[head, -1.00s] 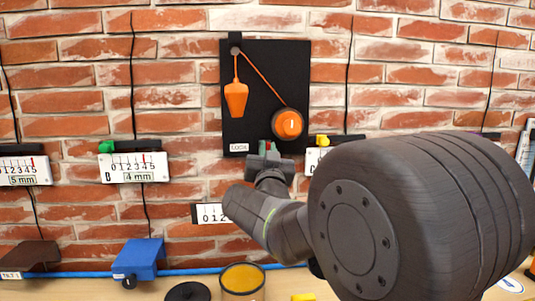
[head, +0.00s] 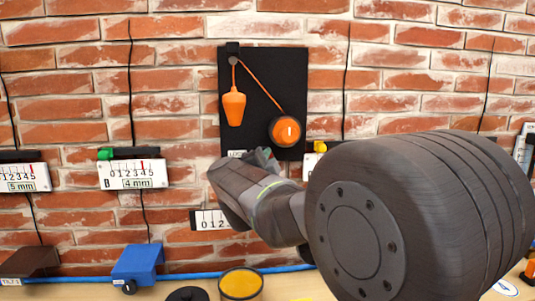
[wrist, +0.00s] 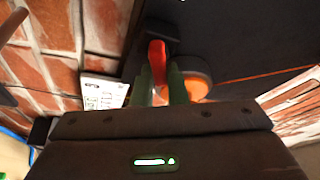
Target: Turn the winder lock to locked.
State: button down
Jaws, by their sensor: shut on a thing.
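The winder (head: 284,132) is a dark round drum with an orange face and a white mark, low on the black wall panel (head: 268,90). The winder lock shows in the wrist view as a red lever (wrist: 157,62) on a dark mount, beside the orange winder (wrist: 196,86). My gripper (head: 264,156) is at the panel's lower edge, just below the winder. In the wrist view my gripper (wrist: 159,88) has its greenish fingers on either side of the red lever, shut on it. The head view hides the lever behind my gripper, and its setting cannot be read.
An orange plumb weight (head: 234,107) hangs by an orange cord left of the winder. A scale card marked 4 mm (head: 137,175) hangs on the brick wall at left. A blue block (head: 139,260) and a yellow-topped round tin (head: 241,284) are below.

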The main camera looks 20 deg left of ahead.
jog(key=m+p, duration=0.1)
jog(key=m+g+p, duration=0.1)
jog(key=m, duration=0.1)
jog(key=m+h+p, duration=0.1)
jog(key=m, duration=0.1)
jog(key=shift+f+g, duration=0.25)
jog(key=shift+g, duration=0.15)
jog(key=shift+m, duration=0.3)
jog(key=c, duration=1.4)
grip_release()
jog(key=shift+c, duration=0.2)
jog(key=s+d+b, duration=0.1)
jog(key=s+d, duration=0.1)
jog(key=s, duration=1.1)
jog(key=shift+s, duration=0.35)
jog(key=shift+w+r, duration=0.1)
jog(key=shift+w, duration=0.05)
jog(key=w+a+p, duration=0.1)
jog(key=w+a, duration=0.1)
jog(key=w, duration=1.1)
jog(key=shift+w, duration=0.25)
